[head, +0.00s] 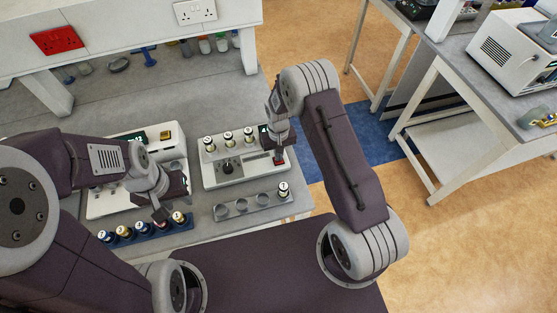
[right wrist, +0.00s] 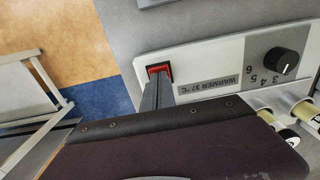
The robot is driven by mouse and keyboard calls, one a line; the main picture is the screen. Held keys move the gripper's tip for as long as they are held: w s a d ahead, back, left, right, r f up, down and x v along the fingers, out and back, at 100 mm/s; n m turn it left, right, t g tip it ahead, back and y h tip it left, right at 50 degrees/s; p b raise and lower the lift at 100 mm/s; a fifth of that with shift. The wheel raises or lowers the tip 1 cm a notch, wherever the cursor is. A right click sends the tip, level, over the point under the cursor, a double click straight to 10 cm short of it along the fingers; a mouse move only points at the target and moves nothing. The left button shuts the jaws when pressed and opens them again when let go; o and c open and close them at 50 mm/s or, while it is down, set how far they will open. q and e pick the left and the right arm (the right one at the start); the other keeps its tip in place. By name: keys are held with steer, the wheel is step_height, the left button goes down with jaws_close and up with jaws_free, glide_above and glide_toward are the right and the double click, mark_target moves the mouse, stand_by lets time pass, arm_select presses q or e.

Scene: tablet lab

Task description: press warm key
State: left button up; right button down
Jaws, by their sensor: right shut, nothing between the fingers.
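The warm key is a small red rocker (right wrist: 158,69) in a black frame on the white warmer panel in the right wrist view. The white warmer (head: 225,174) stands on the bench in the head view, with a label reading "WARMER 37 °C" (right wrist: 209,85) and a black dial (right wrist: 286,61). My right gripper (head: 278,161) is shut and empty over the warmer's right end. Its fingertips (right wrist: 158,84) are at the red key and partly cover it; I cannot tell whether they touch it. My left gripper (head: 160,212) hangs above the blue rack; its fingers are too unclear to judge.
Three capped vials (head: 229,139) stand at the warmer's back. A grey rack (head: 262,203) with one vial lies in front. A blue rack (head: 146,231) holds several vials by another white device (head: 165,135). A separate table (head: 467,73) stands to the right.

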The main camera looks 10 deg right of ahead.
steer(key=shift+f, duration=0.25)
steer(key=shift+r, duration=0.1)
steer(key=shift+r+p, duration=1.35)
steer(key=shift+r, duration=0.6)
step_height(320, 180, up, 8)
steer(key=p, duration=0.5)
steer(key=shift+p, duration=0.4)
